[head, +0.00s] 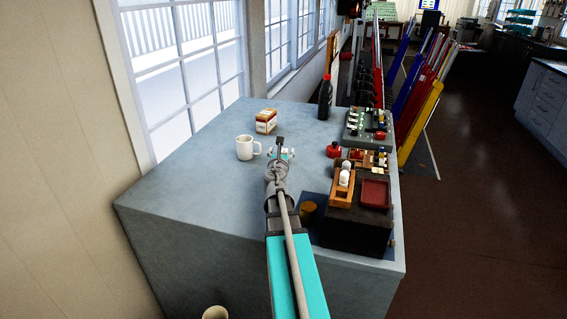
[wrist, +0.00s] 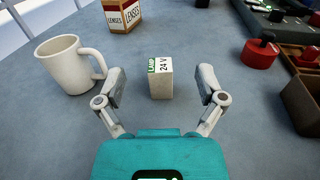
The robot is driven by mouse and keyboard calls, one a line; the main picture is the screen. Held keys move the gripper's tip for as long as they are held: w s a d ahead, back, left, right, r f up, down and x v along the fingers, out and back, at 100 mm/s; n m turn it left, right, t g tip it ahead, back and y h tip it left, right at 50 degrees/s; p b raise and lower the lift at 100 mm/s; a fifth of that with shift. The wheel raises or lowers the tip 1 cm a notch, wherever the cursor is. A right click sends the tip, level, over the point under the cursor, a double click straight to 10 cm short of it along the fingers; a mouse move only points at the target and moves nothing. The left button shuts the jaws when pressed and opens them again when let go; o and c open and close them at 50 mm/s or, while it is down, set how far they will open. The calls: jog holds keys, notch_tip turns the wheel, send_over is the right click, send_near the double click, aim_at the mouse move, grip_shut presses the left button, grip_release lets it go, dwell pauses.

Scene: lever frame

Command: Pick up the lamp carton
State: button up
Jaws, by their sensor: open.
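The lamp carton (wrist: 160,78) is a small pale box with a green "LAMP" band and "24 V" printed on it. In the wrist view it stands upright on the grey table, straight ahead of my gripper (wrist: 162,88). The two fingers are spread wide, one to each side of the carton, with a gap on both sides. Nothing is held. In the head view my gripper (head: 281,152) is over the middle of the table, and the arm hides most of the carton.
A white mug (wrist: 70,65) stands close to the left finger. A lenses carton (wrist: 124,15) is behind. A red knob (wrist: 260,51) is to the right, beside wooden trays (wrist: 304,95). A dark bottle (head: 325,97) stands at the table's (head: 200,180) back.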

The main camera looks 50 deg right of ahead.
aim_at(284, 152)
jog(key=shift+f+b, duration=2.2)
jog(key=shift+f, duration=0.25)
jog(key=shift+x, duration=1.25)
jog(key=shift+w+r, duration=0.1)
jog(key=shift+x, duration=2.45)
jog(key=c, duration=0.9)
